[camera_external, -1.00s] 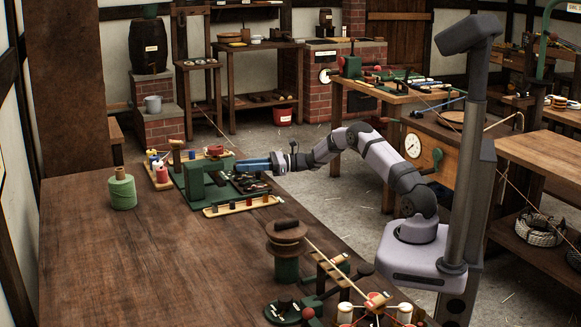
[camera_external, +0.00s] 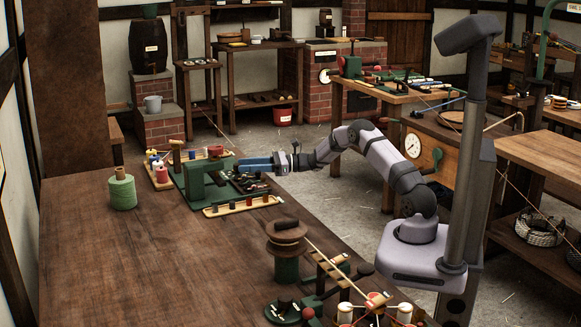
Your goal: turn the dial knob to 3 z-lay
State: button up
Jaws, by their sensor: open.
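My gripper (camera_external: 246,162), with blue fingers, points left at the side of the green machine (camera_external: 196,184) at the far end of the workbench. It is open, and its fingertips are close to the green housing. Whether they touch it or are around a knob cannot be told at this size. The dial knob cannot be made out; the fingers and housing may hide it. No dial marking, including 3 z-lay, is readable here.
A wooden tray of small pegs (camera_external: 243,205) lies in front of the machine. A green twine spool (camera_external: 122,190) stands to its left. A winder with a wooden reel (camera_external: 287,250) stands nearer on the workbench (camera_external: 150,262). The bench's left middle is clear.

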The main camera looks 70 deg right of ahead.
jog(key=v, duration=0.6)
jog(key=shift+s+d+r, duration=0.1)
jog(key=shift+s+d, duration=0.05)
jog(key=shift+s, duration=0.1)
